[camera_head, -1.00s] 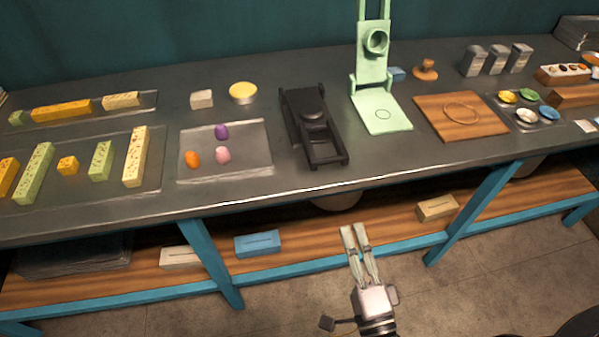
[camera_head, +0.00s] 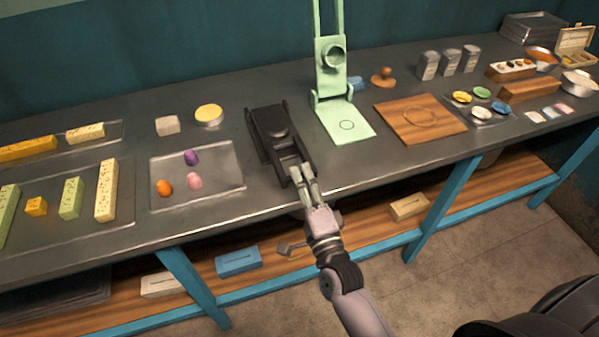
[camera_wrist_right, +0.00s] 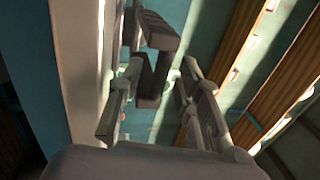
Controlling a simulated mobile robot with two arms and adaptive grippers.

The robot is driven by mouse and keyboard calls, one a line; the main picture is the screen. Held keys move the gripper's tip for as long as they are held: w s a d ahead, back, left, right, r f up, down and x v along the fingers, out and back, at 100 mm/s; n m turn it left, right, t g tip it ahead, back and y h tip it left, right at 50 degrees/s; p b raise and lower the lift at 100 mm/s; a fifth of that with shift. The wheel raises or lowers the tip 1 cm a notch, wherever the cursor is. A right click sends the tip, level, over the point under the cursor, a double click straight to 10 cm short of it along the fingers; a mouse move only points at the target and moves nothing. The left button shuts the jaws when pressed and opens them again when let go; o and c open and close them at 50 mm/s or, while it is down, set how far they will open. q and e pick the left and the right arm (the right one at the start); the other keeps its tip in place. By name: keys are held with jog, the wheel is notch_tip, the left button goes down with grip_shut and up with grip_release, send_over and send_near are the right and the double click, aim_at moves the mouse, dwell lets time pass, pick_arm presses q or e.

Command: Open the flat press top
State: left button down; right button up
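The black press (camera_head: 269,130) stands on the grey table with its top lying down flat and its bar-like front end toward me. A second, pale green press (camera_head: 331,68) stands to its right with its upper part upright. My right gripper (camera_head: 301,175) is at the front end of the black press, over the table's front edge. In the right wrist view its two fingers (camera_wrist_right: 162,82) are apart, with a dark bar of the press (camera_wrist_right: 155,28) ahead of and partly between them. Whether they touch it is unclear. My left gripper is out of view.
A tray (camera_head: 225,199) with small colored dough pieces lies left of the black press. A wooden board (camera_head: 445,124) lies right of the green press. The lower wooden shelf (camera_head: 352,226) holds several boxes under the table.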

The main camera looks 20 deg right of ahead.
jog(key=shift+w+r, duration=0.15)
jog(key=shift+w, duration=0.55)
jog(key=shift+c, duration=0.3)
grip_shut()
